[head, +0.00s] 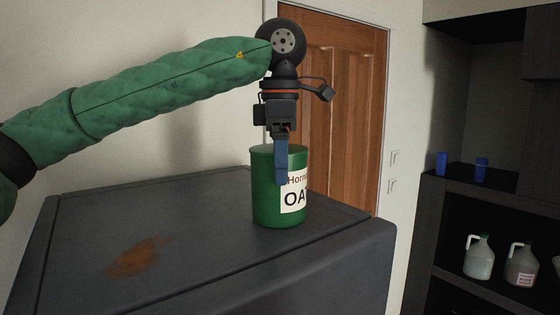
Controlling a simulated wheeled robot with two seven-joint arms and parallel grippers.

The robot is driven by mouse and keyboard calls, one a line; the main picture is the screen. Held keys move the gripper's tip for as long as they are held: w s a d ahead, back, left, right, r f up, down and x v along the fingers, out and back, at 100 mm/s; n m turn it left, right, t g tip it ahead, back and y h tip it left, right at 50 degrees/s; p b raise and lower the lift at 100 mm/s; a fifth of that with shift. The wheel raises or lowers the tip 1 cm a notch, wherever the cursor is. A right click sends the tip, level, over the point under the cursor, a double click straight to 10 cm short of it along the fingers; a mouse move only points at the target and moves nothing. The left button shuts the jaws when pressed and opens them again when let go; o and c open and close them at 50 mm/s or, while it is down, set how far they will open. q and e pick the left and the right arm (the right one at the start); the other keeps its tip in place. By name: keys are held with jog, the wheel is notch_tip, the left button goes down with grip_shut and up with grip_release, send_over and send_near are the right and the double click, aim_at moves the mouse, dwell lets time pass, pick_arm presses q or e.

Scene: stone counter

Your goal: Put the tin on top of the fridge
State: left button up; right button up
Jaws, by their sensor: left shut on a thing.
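A green tin (265,203) with a white label reading "OA" is upright over the right part of the dark grey fridge top (200,230). Its base appears at the surface; I cannot tell whether it touches. My left gripper (281,176) comes down from above and is shut on the tin at its rim. One blue finger lies on the near outer side of the tin; the other finger is hidden. My right gripper is not in view.
The fridge top has a rusty brown stain (139,257) at front left, with free room around it. A wooden door (345,100) stands behind. Dark shelves at right hold two blue cups (441,163) and jugs (479,257).

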pick_arm(q)
jog(key=shift+d, duration=0.1)
jog(key=o, duration=1.6)
jog(key=shift+f, duration=0.1)
jog(key=shift+o, duration=0.4)
jog(key=shift+r+b, duration=0.3)
jog(key=shift+r, duration=0.2)
notch_tip(320, 180, up, 2)
jog(key=shift+s+r+b, duration=0.1)
jog(key=shift+r+b, duration=0.15)
jog(key=shift+b, duration=0.3)
notch_tip(320, 180, up, 7)
jog(key=shift+f+b, duration=0.1)
jog(key=shift+b, duration=0.7)
jog(key=shift+r, duration=1)
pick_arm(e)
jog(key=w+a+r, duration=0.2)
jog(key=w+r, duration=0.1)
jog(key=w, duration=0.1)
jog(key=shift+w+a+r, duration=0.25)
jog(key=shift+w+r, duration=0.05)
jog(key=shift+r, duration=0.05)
